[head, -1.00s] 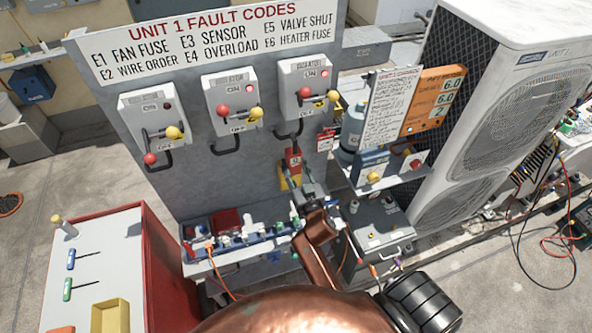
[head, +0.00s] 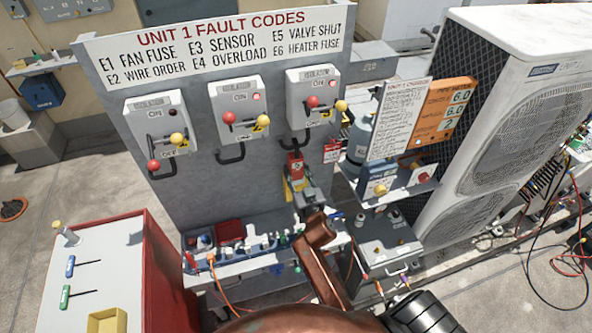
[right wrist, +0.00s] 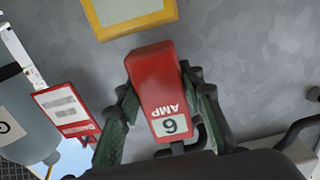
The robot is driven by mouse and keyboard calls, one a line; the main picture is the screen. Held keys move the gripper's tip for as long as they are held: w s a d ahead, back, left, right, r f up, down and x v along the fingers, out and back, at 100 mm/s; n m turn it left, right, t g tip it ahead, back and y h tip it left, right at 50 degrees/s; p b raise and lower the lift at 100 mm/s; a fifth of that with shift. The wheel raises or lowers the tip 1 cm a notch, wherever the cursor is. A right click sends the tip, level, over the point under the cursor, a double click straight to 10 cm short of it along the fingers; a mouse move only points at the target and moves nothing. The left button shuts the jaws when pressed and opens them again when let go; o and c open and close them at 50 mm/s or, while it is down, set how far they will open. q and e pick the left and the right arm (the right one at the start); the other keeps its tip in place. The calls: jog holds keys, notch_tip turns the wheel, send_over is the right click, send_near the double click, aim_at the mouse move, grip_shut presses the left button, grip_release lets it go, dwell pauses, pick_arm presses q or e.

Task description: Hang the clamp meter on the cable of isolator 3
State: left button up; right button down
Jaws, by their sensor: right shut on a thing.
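The red clamp meter (head: 295,166) is held upright in front of the grey panel, just below the black cable loop (head: 299,138) of the right-hand isolator (head: 313,92). I cannot tell whether meter and cable touch. My right gripper (head: 303,187) is shut on the meter. My left gripper is out of view.
The middle isolator (head: 241,108) and left isolator (head: 160,125) have similar cable loops. A red tag (head: 333,150) hangs right of the meter. A yellow-framed plate (right wrist: 130,12) is on the panel. A cluttered shelf (head: 235,262) is below; the condenser (head: 500,130) stands right.

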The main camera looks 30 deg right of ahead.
jog(key=c, duration=1.3)
grip_release()
jog(key=shift+o, duration=0.4)
jog(key=shift+s, duration=0.15)
